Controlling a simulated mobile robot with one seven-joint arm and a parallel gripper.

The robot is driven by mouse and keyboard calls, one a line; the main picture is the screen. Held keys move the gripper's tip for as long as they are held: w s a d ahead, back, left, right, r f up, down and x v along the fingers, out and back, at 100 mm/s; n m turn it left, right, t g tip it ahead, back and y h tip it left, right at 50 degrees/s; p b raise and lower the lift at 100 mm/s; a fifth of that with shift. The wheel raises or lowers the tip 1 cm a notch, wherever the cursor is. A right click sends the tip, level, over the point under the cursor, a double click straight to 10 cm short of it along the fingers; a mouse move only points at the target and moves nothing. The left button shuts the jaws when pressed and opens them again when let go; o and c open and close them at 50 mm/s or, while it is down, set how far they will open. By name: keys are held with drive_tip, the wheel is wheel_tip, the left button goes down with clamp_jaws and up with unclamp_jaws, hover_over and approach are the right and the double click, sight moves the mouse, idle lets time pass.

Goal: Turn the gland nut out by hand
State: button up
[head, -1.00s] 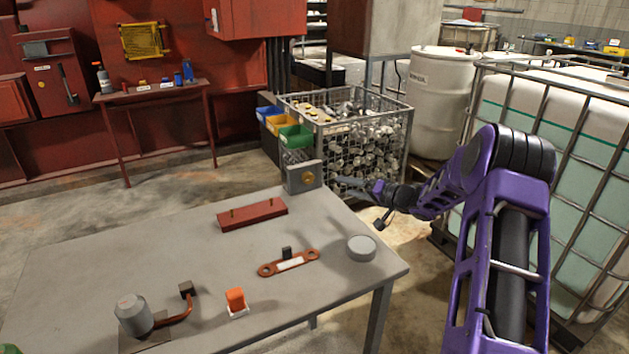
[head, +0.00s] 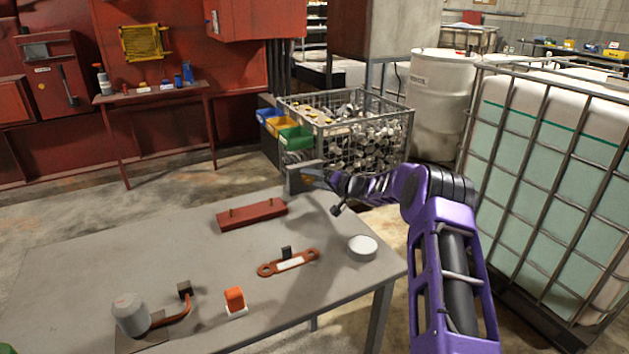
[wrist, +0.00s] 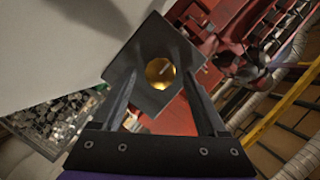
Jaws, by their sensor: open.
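The brass gland nut (wrist: 160,72) is set in the face of a grey block (wrist: 118,72). In the head view this block (head: 291,181) stands upright at the far edge of the table, and my gripper covers most of the nut. My gripper (head: 312,176) is open in front of the block's face. In the wrist view my gripper (wrist: 160,78) has one finger on each side of the nut, with gaps between. I cannot tell whether the fingertips touch the block.
The grey table (head: 120,250) holds a red bar (head: 252,214), an orange link (head: 288,262), a round pale lid (head: 363,248), an orange switch (head: 235,299) and a grey canister (head: 130,314). A wire cage (head: 360,135) of metal parts stands behind; a caged tank (head: 540,170) is right.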

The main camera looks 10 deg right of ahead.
clamp_jaws()
idle(0.3)
